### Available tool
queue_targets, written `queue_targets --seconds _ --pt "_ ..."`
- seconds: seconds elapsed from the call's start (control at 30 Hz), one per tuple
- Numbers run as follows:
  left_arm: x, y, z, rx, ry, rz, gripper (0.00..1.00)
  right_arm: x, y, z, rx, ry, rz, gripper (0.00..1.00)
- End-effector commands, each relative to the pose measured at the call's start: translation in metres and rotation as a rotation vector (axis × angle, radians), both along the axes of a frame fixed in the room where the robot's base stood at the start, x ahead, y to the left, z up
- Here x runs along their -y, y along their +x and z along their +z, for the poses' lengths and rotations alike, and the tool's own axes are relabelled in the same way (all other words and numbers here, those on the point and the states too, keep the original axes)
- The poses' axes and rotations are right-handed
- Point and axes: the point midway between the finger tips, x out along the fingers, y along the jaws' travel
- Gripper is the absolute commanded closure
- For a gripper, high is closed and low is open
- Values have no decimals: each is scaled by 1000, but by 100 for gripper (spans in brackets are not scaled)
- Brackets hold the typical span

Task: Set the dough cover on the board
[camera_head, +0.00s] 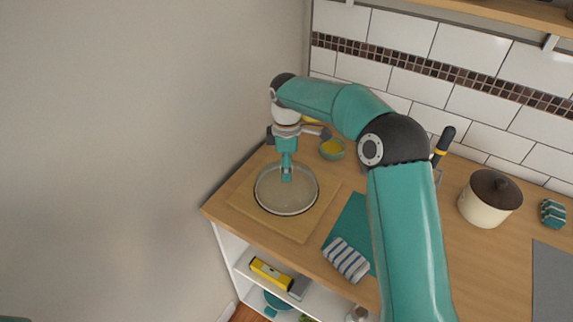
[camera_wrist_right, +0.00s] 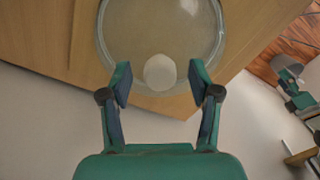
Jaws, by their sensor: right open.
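The dough cover, a round clear dome with a pale rim (camera_head: 268,205), sits on the square wooden board (camera_head: 305,222); it fills the upper middle of the right wrist view (camera_wrist_right: 125,30). Its pale round knob (camera_wrist_right: 160,72) shows there. My right gripper (camera_head: 286,178) points down over the cover. In the wrist view its two fingers (camera_wrist_right: 160,84) are apart, with the knob between and just past the tips, and nothing is gripped. I cannot tell the exact height of the fingertips over the knob. My left gripper is not clearly seen.
A teal mat (camera_head: 350,222) and a striped cloth (camera_head: 346,259) lie right of the board. A small green bowl (camera_head: 332,150) stands behind it. A lidded cream pot (camera_head: 488,203) is farther right. The wall is close on the left. Below, a shelf holds a yellow level (camera_head: 270,273).

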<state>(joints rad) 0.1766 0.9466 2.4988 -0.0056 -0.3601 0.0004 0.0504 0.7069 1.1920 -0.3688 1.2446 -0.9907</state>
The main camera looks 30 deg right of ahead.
Motion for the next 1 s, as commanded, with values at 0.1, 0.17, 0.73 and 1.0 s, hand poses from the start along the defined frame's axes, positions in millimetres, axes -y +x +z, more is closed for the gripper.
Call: queue_targets --seconds 0.1,0.17,0.73,1.0 --pt "0 0 0 0 0 0 19 0 0 0 0 0 0 38" --pt "0 0 0 0 0 0 19 0 0 0 0 0 0 38" --pt "0 0 15 0 0 0 19 0 0 17 0 0 0 38" --pt "0 0 25 0 0 0 19 0 0 27 0 0 0 38"
